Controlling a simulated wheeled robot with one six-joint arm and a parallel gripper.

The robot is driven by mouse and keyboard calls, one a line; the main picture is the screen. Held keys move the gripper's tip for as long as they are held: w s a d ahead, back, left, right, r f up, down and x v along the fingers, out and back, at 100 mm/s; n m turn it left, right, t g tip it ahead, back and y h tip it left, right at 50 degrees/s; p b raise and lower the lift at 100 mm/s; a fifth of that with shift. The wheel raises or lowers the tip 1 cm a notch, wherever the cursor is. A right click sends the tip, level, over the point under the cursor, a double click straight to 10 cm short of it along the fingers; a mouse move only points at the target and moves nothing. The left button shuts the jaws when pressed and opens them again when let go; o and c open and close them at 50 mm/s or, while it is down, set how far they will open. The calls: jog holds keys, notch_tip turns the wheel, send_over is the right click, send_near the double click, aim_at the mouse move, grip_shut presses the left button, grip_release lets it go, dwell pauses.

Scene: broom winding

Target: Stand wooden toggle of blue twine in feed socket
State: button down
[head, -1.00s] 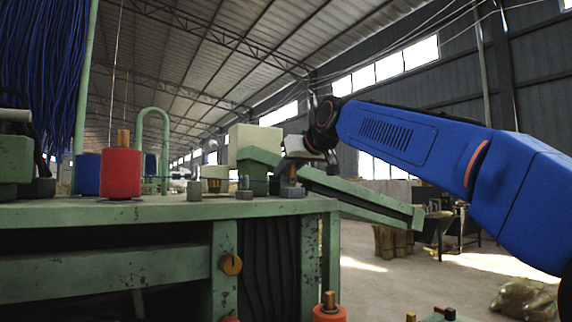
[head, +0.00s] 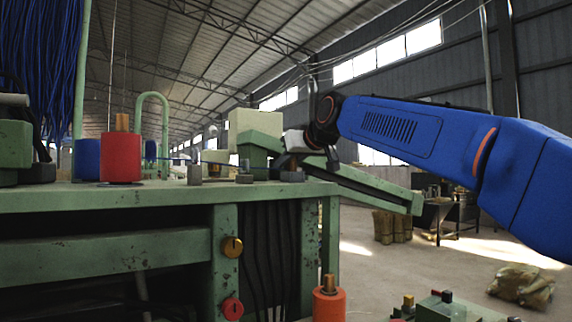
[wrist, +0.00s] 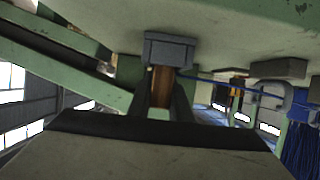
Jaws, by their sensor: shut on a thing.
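The wooden toggle (wrist: 162,84) is a short brown peg between the two dark fingers of my gripper (wrist: 163,96), which is shut on it. The grey feed socket block (wrist: 170,50) is right at the toggle's end in the wrist view. Whether the end is inside or only touching, I cannot tell. In the head view my gripper (head: 287,161) is just above the socket block (head: 292,176) near the bench's right end, and the fingers mostly hide the toggle. The blue twine (wrist: 222,83) runs from beside the toggle towards grey blocks along the bench.
A red spool (head: 121,158) and a blue spool (head: 87,160) stand on the green bench (head: 150,196) at left. Grey blocks (head: 245,174) stand left of the socket. A sloping green chute (head: 370,188) lies behind my gripper. An orange spool (head: 328,304) is below, in front.

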jog(key=c, duration=1.5)
grip_release()
jog(key=shift+c, duration=0.2)
jog(key=v, duration=1.7)
jog(key=shift+s+d, duration=0.15)
jog(key=shift+d, duration=0.05)
